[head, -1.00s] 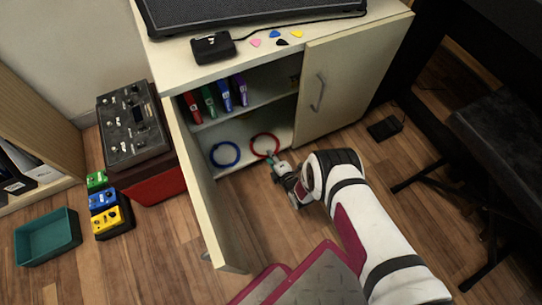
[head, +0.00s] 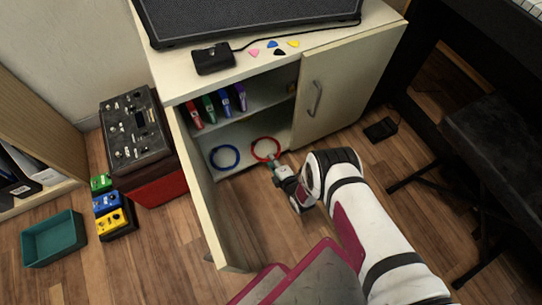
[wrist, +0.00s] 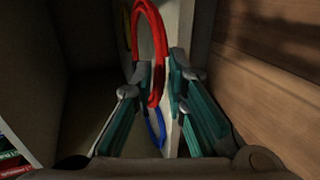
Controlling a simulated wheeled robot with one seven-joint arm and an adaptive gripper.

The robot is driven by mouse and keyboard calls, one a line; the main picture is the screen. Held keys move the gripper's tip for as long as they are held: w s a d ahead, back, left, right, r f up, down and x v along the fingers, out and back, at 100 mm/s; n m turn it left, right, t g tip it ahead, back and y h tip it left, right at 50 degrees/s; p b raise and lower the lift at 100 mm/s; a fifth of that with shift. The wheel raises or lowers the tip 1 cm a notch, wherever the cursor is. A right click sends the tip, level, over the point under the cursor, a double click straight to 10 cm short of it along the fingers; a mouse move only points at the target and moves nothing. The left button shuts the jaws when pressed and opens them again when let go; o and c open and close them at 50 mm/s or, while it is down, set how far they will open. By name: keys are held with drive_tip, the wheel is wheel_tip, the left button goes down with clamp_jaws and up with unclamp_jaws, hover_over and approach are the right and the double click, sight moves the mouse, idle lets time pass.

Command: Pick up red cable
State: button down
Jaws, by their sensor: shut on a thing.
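The red cable (head: 265,148) is a coiled ring at the open cabinet's lower compartment, right of a blue cable ring (head: 224,157). My gripper (head: 272,162) reaches in from the front and meets the near edge of the red ring. In the wrist view the red cable (wrist: 151,50) passes down between the teal fingers of my gripper (wrist: 159,95), which are shut on it. The blue cable (wrist: 154,130) shows behind and below it. Whether the red ring is clear of the shelf, I cannot tell.
The cabinet's left door (head: 205,195) stands open and its right door (head: 335,95) is shut. A teal bin (head: 53,238) sits on the floor at left, near several pedals (head: 108,207). A stool (head: 495,130) stands at right.

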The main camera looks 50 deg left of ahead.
drive_tip(key=p+v, duration=0.7)
drive_tip(key=v, duration=0.6)
drive_tip(key=shift+f, duration=0.35)
